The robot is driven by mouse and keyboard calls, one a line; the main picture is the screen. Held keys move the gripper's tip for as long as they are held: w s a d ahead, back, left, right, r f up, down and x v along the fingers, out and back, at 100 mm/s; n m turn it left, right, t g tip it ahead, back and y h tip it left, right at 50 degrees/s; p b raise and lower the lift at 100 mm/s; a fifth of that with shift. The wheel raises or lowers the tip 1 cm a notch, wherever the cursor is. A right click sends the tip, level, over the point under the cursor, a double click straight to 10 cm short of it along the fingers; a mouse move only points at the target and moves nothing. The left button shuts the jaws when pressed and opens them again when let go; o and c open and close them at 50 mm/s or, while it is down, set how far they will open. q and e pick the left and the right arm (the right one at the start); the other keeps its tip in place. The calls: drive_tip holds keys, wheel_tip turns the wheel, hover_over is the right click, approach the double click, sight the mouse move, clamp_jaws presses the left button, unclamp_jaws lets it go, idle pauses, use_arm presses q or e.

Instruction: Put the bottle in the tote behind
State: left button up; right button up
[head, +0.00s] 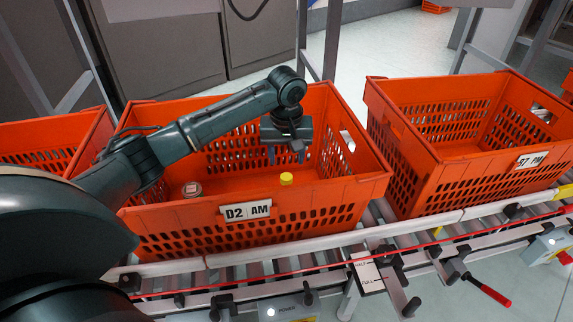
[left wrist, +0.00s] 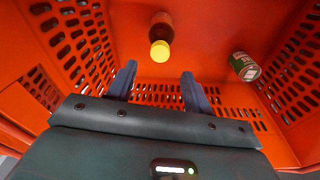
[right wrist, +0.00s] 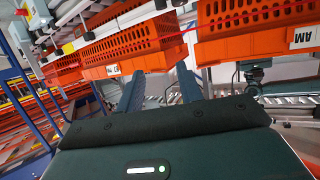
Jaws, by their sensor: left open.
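The bottle, with a dark body and a yellow cap (head: 286,179), stands in the orange tote labelled D2 AM (head: 300,200); the tote front hides its lower part. In the left wrist view the bottle (left wrist: 161,30) is beyond the fingertips, cap towards me. My left gripper (head: 287,154) is open and empty, inside the tote above and slightly behind the bottle, not touching it. It also shows in the left wrist view (left wrist: 158,72). My right gripper (right wrist: 160,70) is open and empty, pointing towards totes on rollers. I cannot tell which tote is the one behind.
A small can (head: 192,189) sits in the same tote, left of the bottle, and shows in the left wrist view (left wrist: 244,66). An orange tote labelled PM (head: 400,175) stands to the right, seemingly empty. Another tote (head: 60,140) stands left. Rollers (head: 330,262) run underneath.

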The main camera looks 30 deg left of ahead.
use_arm(q)
drive_tip(key=shift+s+d+r, duration=0.1)
drive_tip(key=shift+s+r, duration=0.05)
drive_tip(key=shift+r, duration=1.35)
drive_tip(key=shift+r+p, duration=0.1)
drive_tip(key=shift+p, duration=0.2)
